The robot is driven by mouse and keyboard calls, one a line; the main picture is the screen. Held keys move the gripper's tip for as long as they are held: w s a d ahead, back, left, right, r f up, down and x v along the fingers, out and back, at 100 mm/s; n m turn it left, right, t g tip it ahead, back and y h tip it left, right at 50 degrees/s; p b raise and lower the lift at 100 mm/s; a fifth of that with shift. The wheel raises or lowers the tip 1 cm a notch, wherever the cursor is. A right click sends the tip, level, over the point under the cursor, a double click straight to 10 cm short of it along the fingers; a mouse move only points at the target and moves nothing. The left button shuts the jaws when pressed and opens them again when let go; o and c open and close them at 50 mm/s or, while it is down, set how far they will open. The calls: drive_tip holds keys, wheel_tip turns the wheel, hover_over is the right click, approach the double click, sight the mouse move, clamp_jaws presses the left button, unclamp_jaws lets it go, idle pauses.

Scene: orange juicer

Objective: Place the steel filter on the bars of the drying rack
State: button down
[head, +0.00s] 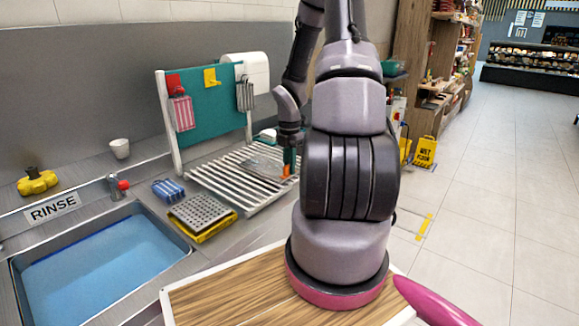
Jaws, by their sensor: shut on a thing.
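The steel filter (261,167) looks like a flat grey metal piece at the right part of the drying rack (222,178), over its white bars. My gripper (287,171) points down at the filter's right end and is shut on it. Green and orange parts show at the gripper's tip. Part of the filter's right end is hidden by the gripper, and I cannot tell whether the filter rests fully on the bars or is just above them.
A perforated grey plate on a yellow tray (222,229) and a blue striped item (168,190) lie in front of the rack. The water-filled sink (100,262) is at left. A green board (208,112) with hanging cloths stands behind. The left bars are clear.

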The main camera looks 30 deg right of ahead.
drive_tip(key=shift+f, duration=0.1)
drive_tip(key=c, duration=0.9)
unclamp_jaws()
drive_tip(key=s+a+r+m+t+h, duration=0.1)
drive_tip(key=a+r+m, duration=0.25)
drive_tip(key=r, duration=0.75)
drive_tip(key=s+a+r+m, duration=0.2)
drive_tip(key=a+r+m, duration=0.15)
drive_tip(key=r, duration=0.65)
drive_tip(key=s+a+r+m+t+y, duration=0.3)
drive_tip(key=s+a+r+m+t, duration=0.3)
drive_tip(key=s+a+r+m, duration=0.6)
wheel_tip(320, 180, up, 3)
drive_tip(key=s+m, duration=0.2)
drive_tip(key=m, duration=0.5)
drive_tip(key=shift+a+f, duration=0.2)
drive_tip(key=shift+a, duration=0.05)
